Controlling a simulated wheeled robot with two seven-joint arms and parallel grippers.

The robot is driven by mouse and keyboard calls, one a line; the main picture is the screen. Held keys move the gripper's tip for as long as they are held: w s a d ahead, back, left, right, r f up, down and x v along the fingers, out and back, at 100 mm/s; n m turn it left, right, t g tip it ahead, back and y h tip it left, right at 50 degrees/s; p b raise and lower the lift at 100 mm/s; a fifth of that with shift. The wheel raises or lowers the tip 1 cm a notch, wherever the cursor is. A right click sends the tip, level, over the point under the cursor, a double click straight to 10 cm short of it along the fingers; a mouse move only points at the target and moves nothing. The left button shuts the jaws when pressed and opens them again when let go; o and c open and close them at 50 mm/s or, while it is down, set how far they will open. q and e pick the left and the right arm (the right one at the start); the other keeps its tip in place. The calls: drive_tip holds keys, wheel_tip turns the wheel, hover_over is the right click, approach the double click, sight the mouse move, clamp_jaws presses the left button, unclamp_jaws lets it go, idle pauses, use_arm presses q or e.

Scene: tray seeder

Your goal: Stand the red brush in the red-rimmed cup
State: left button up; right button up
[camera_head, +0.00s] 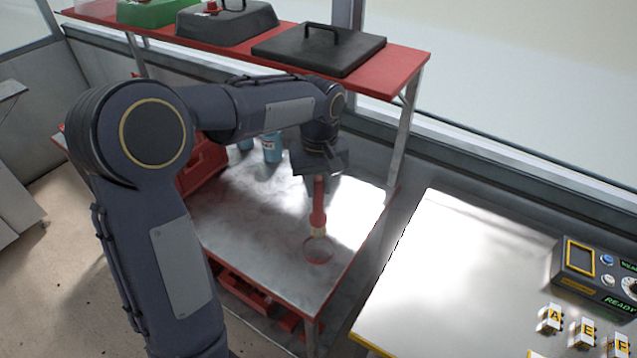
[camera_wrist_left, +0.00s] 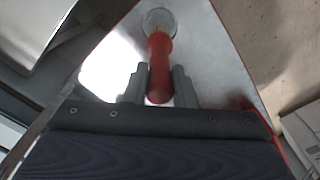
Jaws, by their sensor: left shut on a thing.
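The red brush (camera_head: 318,207) hangs upright, pale bristles down, from my left gripper (camera_head: 320,174). In the left wrist view, my left gripper (camera_wrist_left: 159,88) has its two grey fingers shut on the red handle (camera_wrist_left: 160,65). The red-rimmed cup (camera_head: 318,262) stands near the front end of the metal-topped table. In the head view the bristle tips overlap the far side of its rim; I cannot tell whether they are above it or inside. In the left wrist view a pale round shape beyond the brush end looks like the cup. My right gripper is out of view.
Blue cups (camera_head: 272,148) and a red bin (camera_head: 203,165) stand farther back on the red-edged table (camera_head: 240,225). A red shelf (camera_head: 402,75) with lidded boxes runs above. A pale worktop (camera_head: 450,270) with a control panel (camera_head: 600,275) is at right, across a gap.

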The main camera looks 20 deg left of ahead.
use_arm(q)
drive_tip(key=b, duration=0.4)
hover_over(319, 219)
drive_tip(key=shift+w+a+f, duration=0.1)
drive_tip(key=shift+w+f, duration=0.05)
drive_tip(key=shift+f, duration=1.15)
drive_tip(key=shift+w+a+f, duration=0.1)
drive_tip(key=shift+w+f, duration=0.05)
drive_tip(key=shift+f, duration=1.15)
drive_tip(key=shift+f+b, duration=2.2)
drive_tip(key=shift+f, duration=1.1)
drive_tip(key=o, duration=1.1)
drive_tip(key=shift+c, duration=0.2)
wheel_tip(319, 219, up, 8)
drive_tip(key=shift+d+f, duration=0.1)
drive_tip(key=shift+s, duration=0.1)
